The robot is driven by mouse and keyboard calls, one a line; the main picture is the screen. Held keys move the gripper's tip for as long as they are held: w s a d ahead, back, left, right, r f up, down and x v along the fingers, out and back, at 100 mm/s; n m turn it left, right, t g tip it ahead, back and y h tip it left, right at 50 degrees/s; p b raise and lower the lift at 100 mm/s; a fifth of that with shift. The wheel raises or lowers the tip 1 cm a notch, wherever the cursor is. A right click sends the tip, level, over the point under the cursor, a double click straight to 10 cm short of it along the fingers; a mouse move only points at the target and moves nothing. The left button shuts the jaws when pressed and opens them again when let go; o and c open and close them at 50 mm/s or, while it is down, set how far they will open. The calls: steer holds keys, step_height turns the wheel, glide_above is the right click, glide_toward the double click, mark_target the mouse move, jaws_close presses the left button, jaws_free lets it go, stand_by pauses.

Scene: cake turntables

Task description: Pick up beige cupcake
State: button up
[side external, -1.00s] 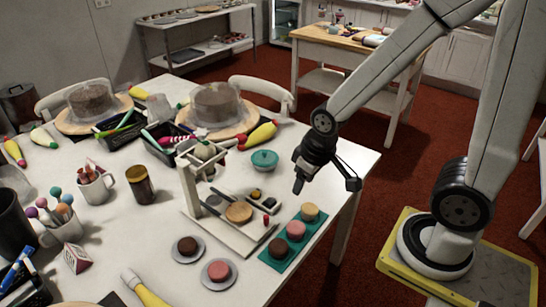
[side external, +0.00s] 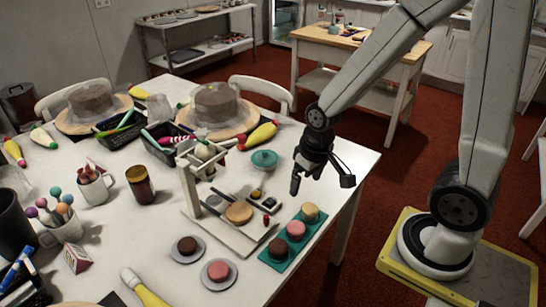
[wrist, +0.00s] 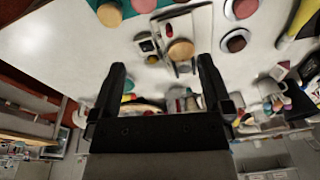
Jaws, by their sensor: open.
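The beige cupcake (side external: 310,212) stands on the far end of a teal tray (side external: 276,259), in a row with a pink and a brown cupcake. In the wrist view the beige cupcake (wrist: 109,15) is at the top left, beyond the fingertips. My gripper (side external: 321,184) is open and empty, above the table and apart from the cupcake, up and slightly to its right in the side view. Its two spread fingers (wrist: 161,66) also show in the wrist view with nothing between them.
A white wooden stand (side external: 190,190) with an upright frame is left of the tray. Brown and pink cupcakes on grey saucers (side external: 219,283) are in front. The table's right edge is near.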

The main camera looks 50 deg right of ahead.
steer(key=w+d+f+m+g+y, duration=0.1)
steer(key=d+f+m+g+y, duration=0.2)
steer(key=d+f+m+y, duration=0.6)
steer(key=m+t+y, duration=0.3)
steer(key=m+t, duration=0.4)
steer(key=m, duration=0.4)
glide_toward(316, 207)
steer(key=a, duration=0.1)
steer(key=w+a, duration=0.1)
steer(key=a, duration=0.2)
steer(key=shift+w+a+f, duration=0.1)
steer(key=shift+w+f, duration=0.1)
steer(key=shift+f, duration=0.15)
steer(key=shift+s+d+f+m+t, duration=0.1)
steer(key=shift+d+f+m+t, duration=0.35)
steer(key=shift+m+t, duration=0.2)
steer(key=shift+x, duration=1.3)
steer(key=shift+x, duration=2.6)
steer(key=shift+f, duration=0.1)
steer(key=shift+c, duration=0.2)
